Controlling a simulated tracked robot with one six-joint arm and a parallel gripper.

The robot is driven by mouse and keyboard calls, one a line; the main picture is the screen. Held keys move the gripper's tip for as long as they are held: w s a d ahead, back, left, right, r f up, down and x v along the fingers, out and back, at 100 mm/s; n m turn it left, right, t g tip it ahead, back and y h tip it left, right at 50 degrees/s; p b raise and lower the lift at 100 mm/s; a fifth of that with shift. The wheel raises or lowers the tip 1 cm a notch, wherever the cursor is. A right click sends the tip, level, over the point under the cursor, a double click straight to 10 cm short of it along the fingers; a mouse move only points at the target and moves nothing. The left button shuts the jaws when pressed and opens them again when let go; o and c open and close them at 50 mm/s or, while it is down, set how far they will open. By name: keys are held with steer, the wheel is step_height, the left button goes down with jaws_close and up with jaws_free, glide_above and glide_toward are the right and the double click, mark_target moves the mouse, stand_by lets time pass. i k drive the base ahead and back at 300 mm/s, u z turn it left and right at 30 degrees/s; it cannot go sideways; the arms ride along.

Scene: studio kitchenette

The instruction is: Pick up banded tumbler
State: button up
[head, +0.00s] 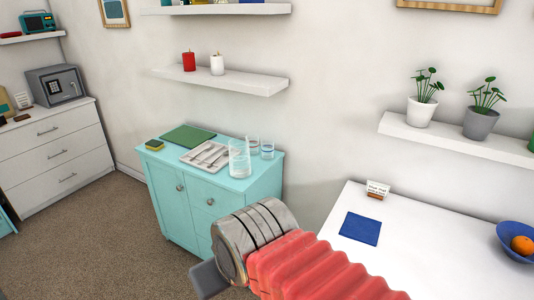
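Several clear glass vessels stand upright at the right end of the turquoise cabinet (220,205). The small right one shows a faint bluish band near its top and looks like the banded tumbler (267,150). A similar small glass (253,144) stands just behind and left of it. A taller, wider glass vessel (239,162) stands in front of them to the left. My arm, with a silver joint and red ribbed sleeve, crosses the lower middle, in front of the cabinet's right side. My gripper's fingers do not show, and no glass is being touched by the visible arm.
A grey cutlery tray (206,155), a green board (188,136) and a yellow-and-dark sponge (155,145) share the cabinet top. A shelf with candles (220,80) hangs above. A white table (420,245) is at right. Carpet (100,245) is clear at left.

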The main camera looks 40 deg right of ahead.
mark_target(268, 149)
steer(key=z, duration=0.05)
steer(key=i, duration=1)
steer(key=u, duration=0.05)
